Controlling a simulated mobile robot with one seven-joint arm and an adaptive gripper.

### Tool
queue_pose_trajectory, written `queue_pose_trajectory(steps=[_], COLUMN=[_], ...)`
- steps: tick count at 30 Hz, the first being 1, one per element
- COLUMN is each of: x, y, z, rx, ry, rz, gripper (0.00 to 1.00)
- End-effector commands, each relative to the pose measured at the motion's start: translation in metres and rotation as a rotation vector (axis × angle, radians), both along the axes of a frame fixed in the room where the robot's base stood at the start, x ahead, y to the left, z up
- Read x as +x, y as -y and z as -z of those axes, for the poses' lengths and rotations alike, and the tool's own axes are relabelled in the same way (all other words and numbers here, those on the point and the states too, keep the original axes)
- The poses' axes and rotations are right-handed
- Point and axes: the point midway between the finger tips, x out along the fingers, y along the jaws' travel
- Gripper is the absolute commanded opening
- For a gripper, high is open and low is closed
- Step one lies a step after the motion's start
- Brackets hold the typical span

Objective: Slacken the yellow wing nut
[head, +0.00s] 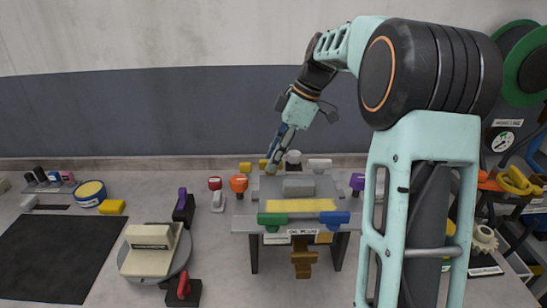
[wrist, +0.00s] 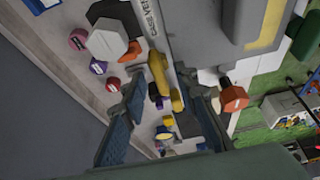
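A yellow wing nut (wrist: 158,74) shows in the wrist view near the edge of the grey fixture, in the space between my fingertips. In the head view, yellow pieces (head: 245,167) show at the back edge of the grey fixture (head: 245,208), one partly hidden by my fingers. My gripper (head: 270,168) reaches down to that back edge. In the wrist view my gripper (wrist: 163,84) has its two blue fingers spread apart, with nothing clamped between them. I cannot tell whether a finger touches the wing nut.
An orange knob (head: 238,184) stands left of my fingers, and white knobs (head: 320,164) stand to the right. Green (head: 271,219) and blue (head: 335,217) blocks sit on the fixture's front. A round turntable (head: 140,268) with a cream block is at the left.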

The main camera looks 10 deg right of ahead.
Motion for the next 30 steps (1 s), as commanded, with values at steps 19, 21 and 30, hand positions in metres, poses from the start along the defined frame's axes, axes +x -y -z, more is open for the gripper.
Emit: queue_pose_trajectory(steps=[19, 21, 30], x=[-0.008, -0.008, -0.009], y=[0.041, 0.043, 0.044], z=[-0.101, -0.105, -0.108], rx=[-0.001, -0.001, -0.001], ry=[0.003, 0.003, 0.001], rz=[0.001, 0.001, 0.000], gripper=[0.28, 0.28, 0.28])
